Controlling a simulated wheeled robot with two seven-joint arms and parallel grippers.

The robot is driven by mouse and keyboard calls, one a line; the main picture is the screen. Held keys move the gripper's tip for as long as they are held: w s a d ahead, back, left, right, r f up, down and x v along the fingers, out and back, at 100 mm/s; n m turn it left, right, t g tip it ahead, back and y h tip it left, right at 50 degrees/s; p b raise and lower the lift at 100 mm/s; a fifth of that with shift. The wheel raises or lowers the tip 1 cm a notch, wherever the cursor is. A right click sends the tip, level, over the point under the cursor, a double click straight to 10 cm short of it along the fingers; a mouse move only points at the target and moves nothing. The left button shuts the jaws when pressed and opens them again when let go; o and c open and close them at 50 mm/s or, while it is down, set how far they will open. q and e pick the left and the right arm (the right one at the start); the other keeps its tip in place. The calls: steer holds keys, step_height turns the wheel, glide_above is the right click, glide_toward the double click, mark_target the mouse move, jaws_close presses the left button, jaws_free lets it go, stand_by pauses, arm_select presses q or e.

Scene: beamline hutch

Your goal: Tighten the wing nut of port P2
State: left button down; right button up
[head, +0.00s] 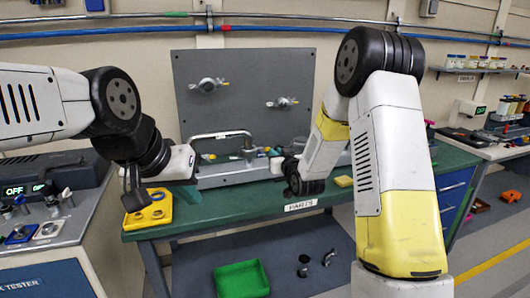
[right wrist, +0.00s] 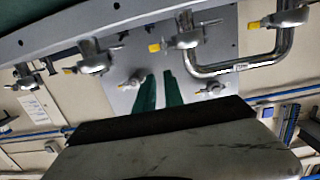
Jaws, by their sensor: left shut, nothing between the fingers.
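The grey manifold rail (head: 240,173) lies along the back of the green bench, with a bent metal pipe (head: 220,136) above it. In the right wrist view, which looks upside down, clamps with yellow-tipped wing nuts (right wrist: 90,62) line the rail (right wrist: 110,17). The bent pipe (right wrist: 238,66) shows there too. I cannot read port labels, so I cannot tell which is P2. My left gripper (head: 187,191) is shut and empty, by the left end of the rail. My right gripper (right wrist: 160,74) shows two green fingers apart with nothing between them, away from the nuts.
A grey wall panel (head: 240,66) behind the bench bears two more wing-nut fittings (head: 208,86). A yellow holder (head: 150,212) sits on the bench's left end. The bench front (head: 255,205) is mostly clear.

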mark_target(263, 152)
steer(key=w+a+f+t+y, duration=0.1)
steer(key=w+a, duration=0.3)
steer(key=w, duration=0.4)
steer(key=shift+f, duration=0.85)
steer(key=shift+c, duration=0.4)
jaws_close()
